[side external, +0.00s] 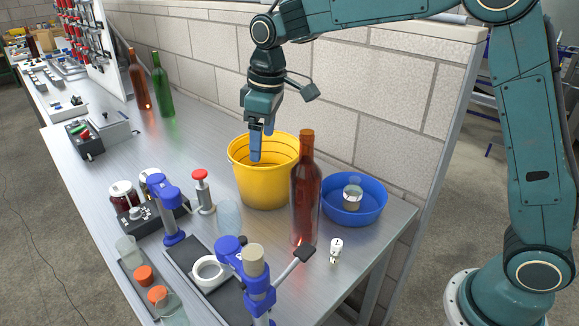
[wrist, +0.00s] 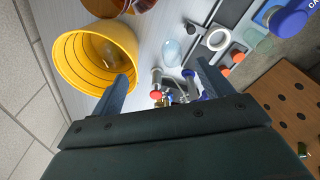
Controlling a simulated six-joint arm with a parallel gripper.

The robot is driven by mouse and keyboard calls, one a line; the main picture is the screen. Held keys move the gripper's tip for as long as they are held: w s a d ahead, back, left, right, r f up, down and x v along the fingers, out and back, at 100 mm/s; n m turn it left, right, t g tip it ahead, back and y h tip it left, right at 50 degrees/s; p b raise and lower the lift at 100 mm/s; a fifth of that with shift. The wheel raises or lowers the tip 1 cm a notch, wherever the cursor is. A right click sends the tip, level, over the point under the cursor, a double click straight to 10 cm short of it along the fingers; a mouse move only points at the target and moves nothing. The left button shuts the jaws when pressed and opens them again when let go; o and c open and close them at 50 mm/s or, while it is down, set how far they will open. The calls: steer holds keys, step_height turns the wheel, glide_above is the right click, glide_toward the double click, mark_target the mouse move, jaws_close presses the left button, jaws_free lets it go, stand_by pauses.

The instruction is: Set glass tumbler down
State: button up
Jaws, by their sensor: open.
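A clear glass tumbler (side external: 228,215) stands on the grey bench, left of the yellow bucket (side external: 264,185). It appears as a pale oval in the wrist view (wrist: 172,52). Another clear, rounded thing (wrist: 106,56) shows inside the bucket in the wrist view; I cannot tell if it is a tumbler. My gripper (side external: 261,147) points down at the bucket's mouth in the side view. In the wrist view its fingers (wrist: 162,76) are spread with nothing between them, the left one overlapping the bucket's rim.
A tall brown bottle (side external: 305,195) stands in front of the bucket. A blue bowl (side external: 372,212) holds a small jar. Blue-topped bench devices (side external: 172,215) and a tray with clear cups (side external: 135,275) stand left and front. A block wall (side external: 350,75) runs behind.

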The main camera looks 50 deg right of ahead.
steer(key=s+d+r+m+t, duration=0.2)
steer(key=s+d+r, duration=0.15)
steer(key=s, duration=0.75)
steer(key=s+d+r+m+t, duration=0.1)
steer(key=s+d+r+m, duration=0.3)
steer(key=s, duration=0.8)
steer(key=s+d+f+t, duration=0.1)
steer(key=s+d+f, duration=0.1)
steer(key=s+f, duration=0.2)
steer(key=s, duration=0.3)
steer(key=shift+s+d+f+m, duration=0.15)
steer(key=shift+s+d+m, duration=0.05)
steer(key=shift+s+m, duration=0.1)
